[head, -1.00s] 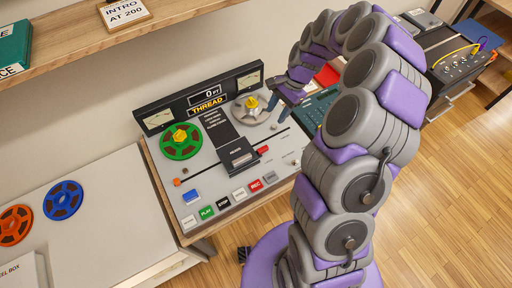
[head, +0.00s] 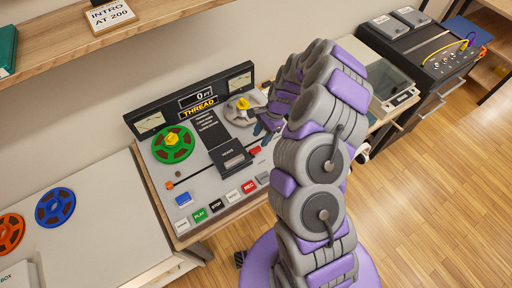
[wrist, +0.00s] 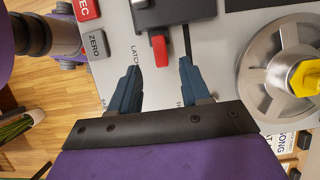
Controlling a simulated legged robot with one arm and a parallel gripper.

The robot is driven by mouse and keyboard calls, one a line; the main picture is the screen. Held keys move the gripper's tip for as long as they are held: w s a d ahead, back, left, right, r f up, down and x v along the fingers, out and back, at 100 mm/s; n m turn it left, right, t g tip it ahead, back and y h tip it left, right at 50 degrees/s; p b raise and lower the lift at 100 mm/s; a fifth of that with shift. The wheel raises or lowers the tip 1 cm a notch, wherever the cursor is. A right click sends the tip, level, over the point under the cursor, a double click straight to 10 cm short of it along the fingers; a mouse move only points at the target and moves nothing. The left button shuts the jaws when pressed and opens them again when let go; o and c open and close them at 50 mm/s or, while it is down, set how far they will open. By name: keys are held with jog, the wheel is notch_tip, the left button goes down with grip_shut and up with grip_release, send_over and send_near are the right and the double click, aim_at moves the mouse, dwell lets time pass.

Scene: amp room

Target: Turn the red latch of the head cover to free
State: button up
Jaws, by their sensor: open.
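The tape deck (head: 185,205) has a dark head cover (head: 230,157) in its middle, with the red latch (head: 255,150) at its right side. In the wrist view the red latch (wrist: 159,50) sticks out from the edge of the dark head cover (wrist: 170,9), beside the printed word "LATCH". My gripper (wrist: 160,72) is open, its two dark blue fingers apart. The latch lies just beyond the fingertips, in line with the gap, and no contact shows. In the head view my gripper (head: 264,132) is low over the deck, right of the cover, partly hidden by my arm.
A green reel (head: 173,146) and a metal reel (head: 243,112) sit on the deck. A row of buttons, including a grey ZERO button (wrist: 97,45), lies near the latch. A shelf (head: 60,50) overhangs at upper left. Open floor lies at right.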

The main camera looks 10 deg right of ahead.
aim_at(254, 149)
jog(key=b+x, duration=0.1)
jog(key=x, duration=0.6)
jog(key=shift+a+r, duration=0.1)
jog(key=shift+a, duration=0.1)
jog(key=shift+d, duration=0.2)
jog(key=shift+c, duration=0.4)
grip_shut()
